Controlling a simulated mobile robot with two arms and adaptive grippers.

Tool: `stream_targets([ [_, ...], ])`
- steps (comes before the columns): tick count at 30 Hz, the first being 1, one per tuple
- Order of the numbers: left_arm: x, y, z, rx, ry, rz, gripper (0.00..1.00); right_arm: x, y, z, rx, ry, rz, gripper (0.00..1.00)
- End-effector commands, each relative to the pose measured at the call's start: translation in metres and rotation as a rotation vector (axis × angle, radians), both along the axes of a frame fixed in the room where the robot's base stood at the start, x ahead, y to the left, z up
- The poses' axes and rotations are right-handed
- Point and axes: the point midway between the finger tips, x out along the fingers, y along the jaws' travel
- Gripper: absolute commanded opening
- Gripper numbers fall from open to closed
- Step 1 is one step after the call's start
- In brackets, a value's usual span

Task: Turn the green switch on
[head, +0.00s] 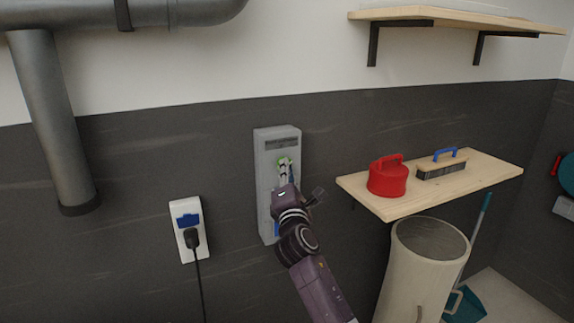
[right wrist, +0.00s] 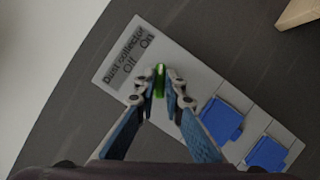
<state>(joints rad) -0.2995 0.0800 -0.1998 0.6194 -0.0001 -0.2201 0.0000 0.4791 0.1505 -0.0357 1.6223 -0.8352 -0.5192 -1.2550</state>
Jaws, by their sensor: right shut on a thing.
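The green switch (right wrist: 160,80) is on a grey wall panel (head: 265,171), labelled "Dust collector", "Off" and "On" in the right wrist view. A bit of the green switch shows in the head view (head: 284,160) above my gripper. My right gripper (right wrist: 160,92) has its fingers on both sides of the switch, shut on it. It reaches the panel from below in the head view (head: 285,170). The fingers hide part of the switch, and I cannot tell exactly which label it points to. My left gripper is not in view.
Blue socket covers (right wrist: 222,118) sit lower on the panel. A white outlet (head: 187,222) with a black plug is to the left. A wooden shelf (head: 450,187) to the right holds a red canister (head: 388,178) and a brush (head: 441,168). A beige bin (head: 410,280) stands below.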

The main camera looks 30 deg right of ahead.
Motion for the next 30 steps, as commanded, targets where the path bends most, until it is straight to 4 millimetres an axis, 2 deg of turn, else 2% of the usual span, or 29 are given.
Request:
stream_targets([
  [1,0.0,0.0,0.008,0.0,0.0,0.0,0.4,0.0,0.001,0.004,0.05,-0.002,0.0,0.0],
  [15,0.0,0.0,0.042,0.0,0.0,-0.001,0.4,0.0,0.001,0.004,0.43,-0.022,0.0,0.0],
  [30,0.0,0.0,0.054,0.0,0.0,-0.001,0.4,0.0,0.0,0.001,0.58,-0.031,-0.002,0.0],
])
